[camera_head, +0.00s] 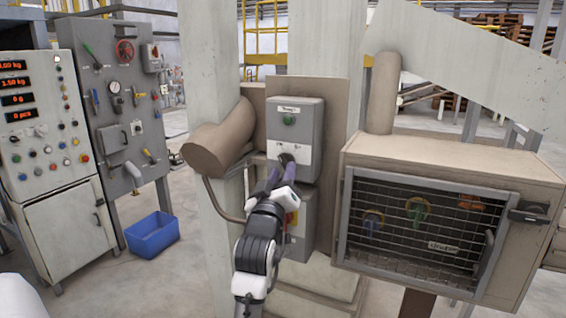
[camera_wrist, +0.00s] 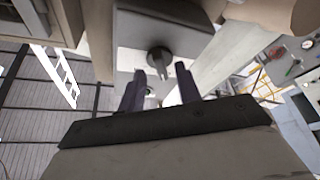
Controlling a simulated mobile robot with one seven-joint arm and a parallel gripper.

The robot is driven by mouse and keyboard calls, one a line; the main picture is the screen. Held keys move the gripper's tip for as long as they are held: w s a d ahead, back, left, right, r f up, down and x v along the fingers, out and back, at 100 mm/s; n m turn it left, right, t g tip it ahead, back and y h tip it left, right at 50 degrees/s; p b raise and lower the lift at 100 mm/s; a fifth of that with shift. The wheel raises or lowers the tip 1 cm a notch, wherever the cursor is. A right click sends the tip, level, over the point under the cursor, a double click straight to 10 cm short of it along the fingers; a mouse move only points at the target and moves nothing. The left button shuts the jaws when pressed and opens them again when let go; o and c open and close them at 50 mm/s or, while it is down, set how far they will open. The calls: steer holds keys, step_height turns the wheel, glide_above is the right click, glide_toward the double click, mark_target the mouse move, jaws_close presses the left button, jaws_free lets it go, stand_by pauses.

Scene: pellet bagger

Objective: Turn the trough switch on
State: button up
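The trough switch box (camera_head: 295,128) is a grey box on a beige panel, with a green button or lamp near its top and a white label plate lower down. Its dark rotary knob (camera_head: 287,160) sits low on the label plate. The knob also shows in the wrist view (camera_wrist: 159,58), just beyond the fingertips. My gripper (camera_head: 272,178) is in front of the lower part of the box. In the wrist view my gripper (camera_wrist: 164,84) has its two dark fingers apart with nothing between them. I cannot read the knob's setting clearly.
A second grey box (camera_head: 300,225) with a red and yellow control is below, partly behind my gripper. A mesh-fronted cabinet (camera_head: 430,225) stands to the right, a brown pipe (camera_head: 218,145) to the left. A control cabinet (camera_head: 55,150) and a blue bin (camera_head: 152,234) are further left.

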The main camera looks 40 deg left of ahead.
steer(key=shift+x, duration=0.9)
steer(key=shift+c, duration=0.2)
jaws_close()
